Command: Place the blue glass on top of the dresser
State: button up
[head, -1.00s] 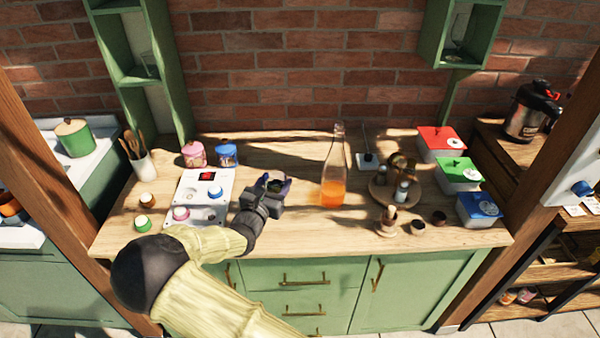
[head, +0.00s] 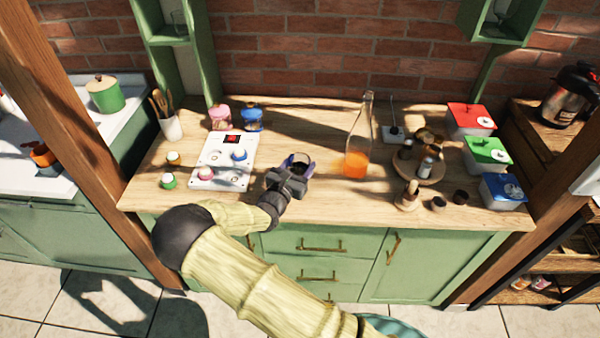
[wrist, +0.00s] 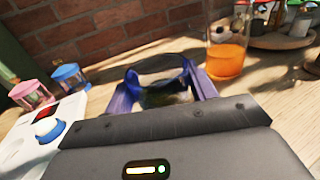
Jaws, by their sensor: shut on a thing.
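My gripper (head: 299,166) is in front of the orange bottle's left side, above the wooden top (head: 320,214) of the green cabinet. It is shut on the blue glass, which shows in the wrist view as a see-through vessel with a bluish rim (wrist: 160,64) between the fingers. In the head view the glass is small and mostly hidden by my gripper. I cannot tell whether its base touches the wood. The green cabinet (head: 400,275) with drawers and handles stands below; no piece is clearly marked as the dresser.
A bottle of orange liquid (head: 357,150) stands close on the right. A white panel with knobs (head: 225,160) lies on the left. A round wooden tray (head: 420,178) with small jars and red, green and blue boxes (head: 470,118) fill the right side.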

aim_at(299, 173)
jog(key=shift+f, duration=1.8)
jog(key=shift+f, duration=0.15)
jog(key=o, duration=1.1)
jog(key=b+v, duration=0.1)
jog(key=v, duration=1.1)
